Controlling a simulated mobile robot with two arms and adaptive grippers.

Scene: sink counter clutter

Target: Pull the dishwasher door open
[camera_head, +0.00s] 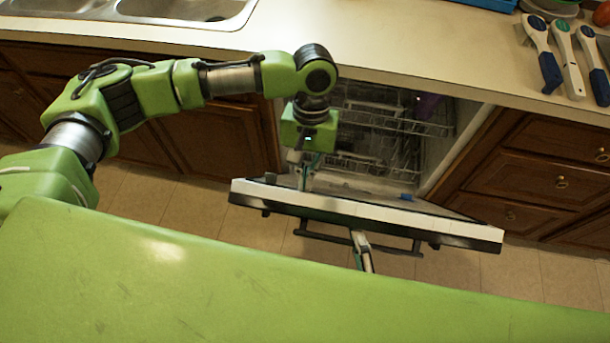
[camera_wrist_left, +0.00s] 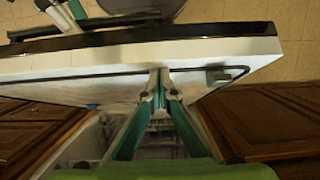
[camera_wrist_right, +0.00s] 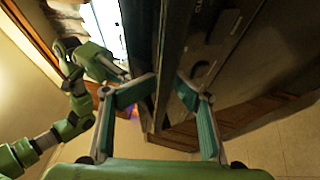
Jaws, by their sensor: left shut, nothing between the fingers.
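The dishwasher door (camera_head: 380,211) hangs partly open, tilted outward, with a pale top edge and a dark bar handle (camera_head: 320,237) on its front. My left gripper (camera_head: 304,186) is shut and empty, reaching down behind the door's top edge. In the left wrist view its fingertips (camera_wrist_left: 159,76) are at the door's pale inner side (camera_wrist_left: 60,92); contact is unclear. My right gripper (camera_head: 361,240) is at the front by the handle, mostly hidden by my green body. In the right wrist view its fingers (camera_wrist_right: 164,88) are apart, with the dark door (camera_wrist_right: 230,45) beyond.
The dishwasher interior shows wire racks (camera_head: 385,120). Wooden drawers (camera_head: 560,165) stand to the right and cabinets to the left. A sink (camera_head: 190,12) and several utensils (camera_head: 565,60) are on the counter (camera_head: 400,45). Tiled floor (camera_head: 200,210) shows in front.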

